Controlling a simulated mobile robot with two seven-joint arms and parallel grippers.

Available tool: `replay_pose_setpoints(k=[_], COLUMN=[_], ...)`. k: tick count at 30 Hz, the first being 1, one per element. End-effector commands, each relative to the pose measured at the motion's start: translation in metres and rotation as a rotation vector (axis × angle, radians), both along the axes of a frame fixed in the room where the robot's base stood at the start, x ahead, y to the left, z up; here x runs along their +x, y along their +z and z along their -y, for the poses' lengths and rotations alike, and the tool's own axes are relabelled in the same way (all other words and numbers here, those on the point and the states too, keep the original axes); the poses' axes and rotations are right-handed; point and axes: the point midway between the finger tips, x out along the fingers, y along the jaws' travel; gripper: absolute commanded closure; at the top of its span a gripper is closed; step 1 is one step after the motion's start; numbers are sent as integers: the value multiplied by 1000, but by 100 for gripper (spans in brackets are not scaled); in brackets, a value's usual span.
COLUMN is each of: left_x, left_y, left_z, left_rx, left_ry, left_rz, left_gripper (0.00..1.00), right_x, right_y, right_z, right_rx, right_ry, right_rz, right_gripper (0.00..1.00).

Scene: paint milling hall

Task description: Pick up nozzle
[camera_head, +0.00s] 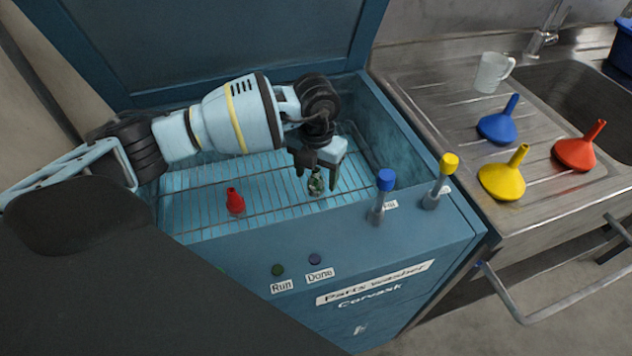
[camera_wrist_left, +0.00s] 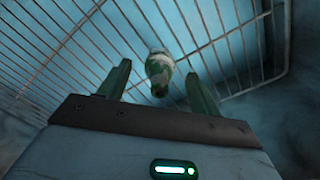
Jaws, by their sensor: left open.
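A small nozzle (camera_head: 316,185), mottled green and whitish, stands on the wire rack (camera_head: 270,208) inside the blue parts washer. In the left wrist view the nozzle (camera_wrist_left: 158,72) shows between the two fingertips, with a gap on each side. My left gripper (camera_head: 317,176) points down over it, open and empty; it also shows in the left wrist view (camera_wrist_left: 158,69). A second nozzle, red (camera_head: 235,201), stands on the rack further left, apart from the gripper. My right gripper is not in view.
The washer's lid (camera_head: 220,45) stands open behind. On its front ledge are a blue-capped lever (camera_head: 385,182) and a yellow-capped lever (camera_head: 447,166). The sink drainboard at right holds a white mug (camera_head: 492,72) and blue (camera_head: 498,127), yellow (camera_head: 502,181) and red (camera_head: 575,153) funnels.

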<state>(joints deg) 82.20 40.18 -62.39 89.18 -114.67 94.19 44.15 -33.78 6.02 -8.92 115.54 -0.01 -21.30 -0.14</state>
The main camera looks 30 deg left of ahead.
Motion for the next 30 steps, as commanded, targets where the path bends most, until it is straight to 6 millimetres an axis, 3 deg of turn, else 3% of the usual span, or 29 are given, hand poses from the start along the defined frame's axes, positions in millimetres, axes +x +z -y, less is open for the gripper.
replay_pose_setpoints(k=[4, 12, 23, 30], left_x=[0, 0, 0, 0], left_y=[-13, -15, -14, -13], left_z=[0, 0, 0, 0], left_rx=[0, 0, 0, 0], left_ry=[1, 0, 0, 0], left_rz=[0, 1, 1, 2], left_gripper=[36, 38, 85, 86], right_x=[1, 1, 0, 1], right_y=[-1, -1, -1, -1], right_z=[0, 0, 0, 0], right_rx=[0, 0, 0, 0], right_ry=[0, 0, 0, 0], right_rz=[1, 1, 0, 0], right_gripper=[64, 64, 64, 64])
